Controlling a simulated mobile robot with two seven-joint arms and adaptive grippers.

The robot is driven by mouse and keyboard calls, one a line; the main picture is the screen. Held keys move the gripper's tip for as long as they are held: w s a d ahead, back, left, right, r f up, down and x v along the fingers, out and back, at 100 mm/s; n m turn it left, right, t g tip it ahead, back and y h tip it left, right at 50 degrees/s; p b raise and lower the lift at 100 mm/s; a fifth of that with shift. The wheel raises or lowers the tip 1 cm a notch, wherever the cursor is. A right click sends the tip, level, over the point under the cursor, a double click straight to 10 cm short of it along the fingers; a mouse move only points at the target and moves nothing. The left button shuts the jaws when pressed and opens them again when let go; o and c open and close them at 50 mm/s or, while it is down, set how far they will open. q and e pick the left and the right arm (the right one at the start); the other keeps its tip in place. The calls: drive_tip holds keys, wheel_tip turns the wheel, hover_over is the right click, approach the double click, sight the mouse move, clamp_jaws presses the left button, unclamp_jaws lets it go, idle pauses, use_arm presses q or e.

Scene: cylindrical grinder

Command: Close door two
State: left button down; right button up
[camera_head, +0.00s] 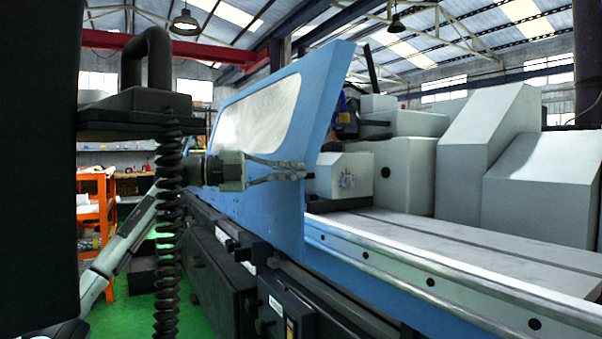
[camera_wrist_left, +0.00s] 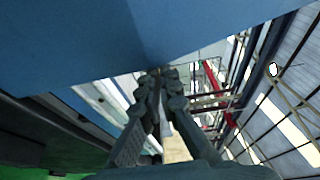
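A blue sliding door (camera_head: 315,110) with a large pale window pane stands on the front of the grinder. I take it as door two, as no label can be read. To its right the machine's work area is exposed. My left gripper (camera_head: 305,172) reaches across the front of the door, its fingertips at the door's right edge. In the left wrist view the two fingers (camera_wrist_left: 158,72) converge to nearly touching tips just below blue panel surfaces (camera_wrist_left: 70,45). Nothing is seen held between them. Whether the tips touch the door cannot be told. My right gripper is not in view.
Grey machine housings (camera_head: 410,150) stand behind a flat table (camera_head: 430,245) with a metal rail along its front. Dark boxes (camera_head: 235,270) line the machine's lower front. An orange shelf (camera_head: 97,215) stands at the left. Green floor (camera_head: 125,315) is clear at the lower left.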

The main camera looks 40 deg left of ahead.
use_arm(q)
drive_tip(key=shift+a+r, duration=0.1)
drive_tip(key=shift+a, duration=0.3)
drive_tip(key=v, duration=1.1)
drive_tip(key=shift+s, duration=0.45)
drive_tip(key=shift+d, duration=0.1)
